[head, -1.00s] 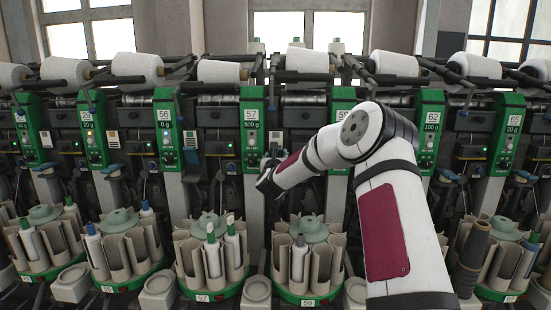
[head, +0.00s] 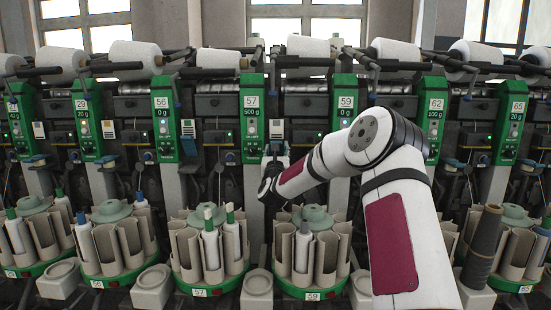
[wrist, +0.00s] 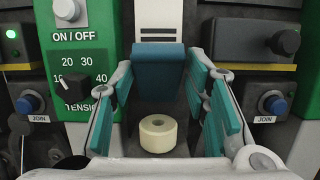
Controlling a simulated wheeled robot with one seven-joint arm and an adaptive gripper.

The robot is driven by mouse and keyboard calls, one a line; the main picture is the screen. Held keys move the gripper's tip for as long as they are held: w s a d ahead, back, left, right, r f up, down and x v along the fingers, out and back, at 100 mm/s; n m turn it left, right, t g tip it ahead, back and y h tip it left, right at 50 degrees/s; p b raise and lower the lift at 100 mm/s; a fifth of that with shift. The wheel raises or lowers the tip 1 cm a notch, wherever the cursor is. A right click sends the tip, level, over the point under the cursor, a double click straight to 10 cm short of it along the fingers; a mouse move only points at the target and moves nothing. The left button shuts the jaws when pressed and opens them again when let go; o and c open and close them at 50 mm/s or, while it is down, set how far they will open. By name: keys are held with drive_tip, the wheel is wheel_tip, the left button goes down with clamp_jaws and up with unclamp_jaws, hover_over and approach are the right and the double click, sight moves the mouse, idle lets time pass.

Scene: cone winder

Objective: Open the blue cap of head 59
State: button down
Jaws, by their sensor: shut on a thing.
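The blue cap (wrist: 158,66) shows in the wrist view, below a white strip with dark lines and above a cream roller (wrist: 157,134). My gripper (wrist: 160,85) has its teal-padded fingers on either side of the cap, shut on it. I cannot tell how far the cap is tilted. In the head view, my gripper (head: 273,170) is between the green panels marked 57 (head: 252,120) and 59 (head: 343,105), above the pot marked 59 (head: 312,294).
In the wrist view, a green panel with a tension knob (wrist: 75,85) stands close left, and a dark box with a knob (wrist: 250,42) close right. Bobbin pots (head: 210,275) line the front below. White yarn cones (head: 308,46) sit above.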

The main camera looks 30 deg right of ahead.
drive_tip(key=shift+a+f, duration=0.1)
drive_tip(key=shift+a, duration=0.15)
drive_tip(key=c, duration=1.1)
unclamp_jaws()
drive_tip(key=v, duration=1.2)
